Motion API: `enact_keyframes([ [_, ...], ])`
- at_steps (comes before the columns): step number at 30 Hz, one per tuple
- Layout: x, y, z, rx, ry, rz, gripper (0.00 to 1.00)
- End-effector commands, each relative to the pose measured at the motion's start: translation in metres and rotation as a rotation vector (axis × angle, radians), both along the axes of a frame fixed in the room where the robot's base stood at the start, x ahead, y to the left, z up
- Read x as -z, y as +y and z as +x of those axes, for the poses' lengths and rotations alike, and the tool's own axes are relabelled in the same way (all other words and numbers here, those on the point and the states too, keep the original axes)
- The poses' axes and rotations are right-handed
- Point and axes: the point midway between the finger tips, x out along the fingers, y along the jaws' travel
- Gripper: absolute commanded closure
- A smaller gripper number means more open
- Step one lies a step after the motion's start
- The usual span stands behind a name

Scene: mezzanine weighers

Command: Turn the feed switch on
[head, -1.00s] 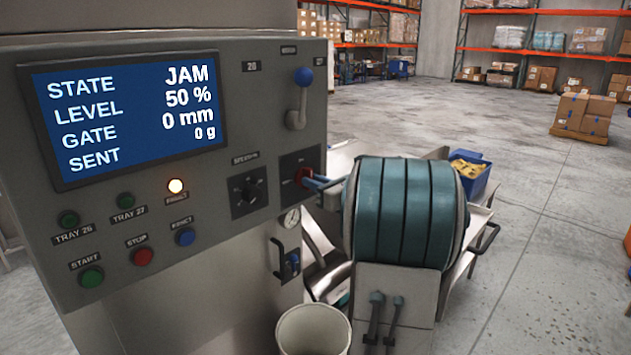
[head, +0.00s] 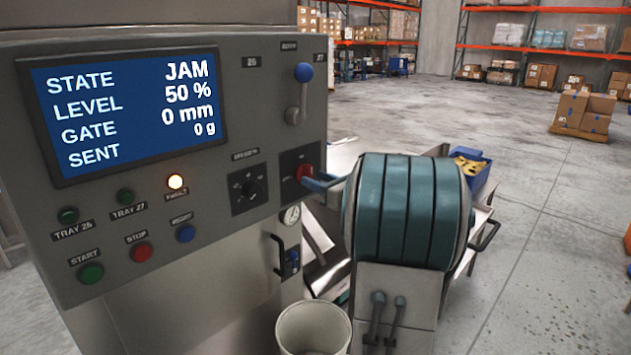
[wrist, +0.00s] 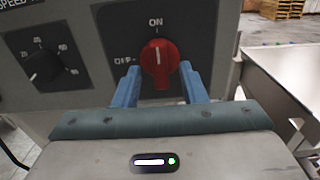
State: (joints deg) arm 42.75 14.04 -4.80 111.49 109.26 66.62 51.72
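The feed switch is a red rotary knob (wrist: 159,65) on a dark plate marked ON at the top and OFF at the left. In the wrist view its white mark points straight up at ON. My gripper (wrist: 160,80) is open, with one blue finger on each side of the knob's lower part and a small gap to it. In the head view the red knob (head: 303,172) shows at the panel's right side, with my gripper (head: 318,181) just in front, partly hidden by my teal wrist.
The grey panel's screen (head: 130,110) reads STATE JAM, LEVEL 50 %, GATE 0 mm, SENT 0 g. An amber lamp (head: 175,182) is lit. A black speed dial (wrist: 42,66) sits left of the switch. A blue-knobbed lever (head: 301,90) stands above, a white bin (head: 312,328) below.

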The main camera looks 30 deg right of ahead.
Motion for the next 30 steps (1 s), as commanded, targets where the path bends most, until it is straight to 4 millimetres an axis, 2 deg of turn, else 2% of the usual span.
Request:
enact_keyframes([
  [9, 0.002, -0.016, -0.069, 0.004, -0.002, -0.001, 0.62],
  [15, 0.002, -0.024, -0.105, 0.003, -0.001, 0.0, 0.62],
  [21, 0.001, -0.027, -0.122, 0.001, 0.0, 0.002, 0.62],
  [30, 0.0, -0.027, -0.124, 0.0, 0.0, 0.002, 0.62],
])
